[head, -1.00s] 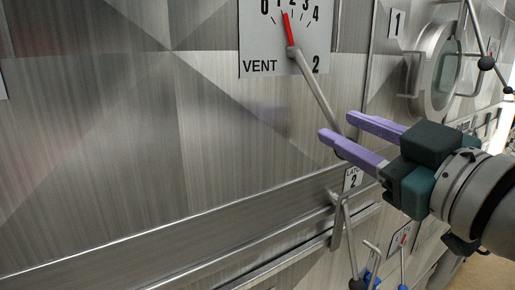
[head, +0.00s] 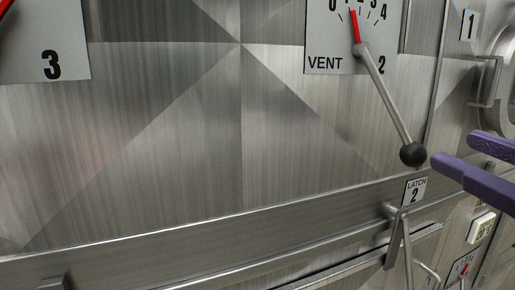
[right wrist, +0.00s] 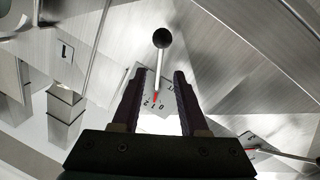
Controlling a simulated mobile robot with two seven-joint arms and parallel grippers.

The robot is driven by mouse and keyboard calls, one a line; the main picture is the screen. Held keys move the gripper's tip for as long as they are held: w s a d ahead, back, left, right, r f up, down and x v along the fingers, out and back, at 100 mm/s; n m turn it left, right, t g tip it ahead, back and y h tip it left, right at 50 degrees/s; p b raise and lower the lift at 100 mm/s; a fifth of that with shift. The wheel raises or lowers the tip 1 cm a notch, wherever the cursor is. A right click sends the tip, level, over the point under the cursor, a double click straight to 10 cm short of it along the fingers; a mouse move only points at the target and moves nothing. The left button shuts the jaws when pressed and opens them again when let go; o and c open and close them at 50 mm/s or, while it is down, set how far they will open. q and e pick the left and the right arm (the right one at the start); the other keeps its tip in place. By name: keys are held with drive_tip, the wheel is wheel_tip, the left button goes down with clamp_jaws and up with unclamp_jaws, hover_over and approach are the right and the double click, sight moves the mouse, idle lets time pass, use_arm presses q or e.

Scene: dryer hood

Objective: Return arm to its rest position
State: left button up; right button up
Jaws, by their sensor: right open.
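My right gripper (head: 453,148) is at the right edge of the head view, its two purple fingers apart with nothing between them. Its fingers also show open in the right wrist view (right wrist: 159,75). The vent 2 lever (head: 385,95) slants down to a black ball knob (head: 413,154), just left of the lower fingertip in the picture. In the right wrist view the knob (right wrist: 161,38) shows beyond the fingertips, between their lines, with a visible gap. The vent's red pointer (head: 354,26) points up on its scale plate. My left gripper is in neither view.
The brushed steel wall (head: 190,130) fills most of the head view. A metal ledge (head: 220,225) runs below it. The latch 2 handle (head: 395,235) sticks out under its label (head: 414,191). Part of a round metal ring (head: 505,90) shows at the right.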

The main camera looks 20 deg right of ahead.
wheel_tip(320, 180, down, 9)
drive_tip(key=s+a+m+g+p, duration=0.1)
drive_tip(key=a+m+g+p, duration=0.15)
drive_tip(key=g, duration=0.45)
drive_tip(key=s+a+f+g+y+p, duration=0.1)
drive_tip(key=s+a+f+g+p, duration=0.2)
drive_tip(key=s+a+f+g, duration=0.3)
drive_tip(key=s+g, duration=0.2)
drive_tip(key=s, duration=0.2)
drive_tip(key=shift+f+n+y, duration=0.2)
drive_tip(key=shift+n+y, duration=0.15)
drive_tip(key=shift+y, duration=0.05)
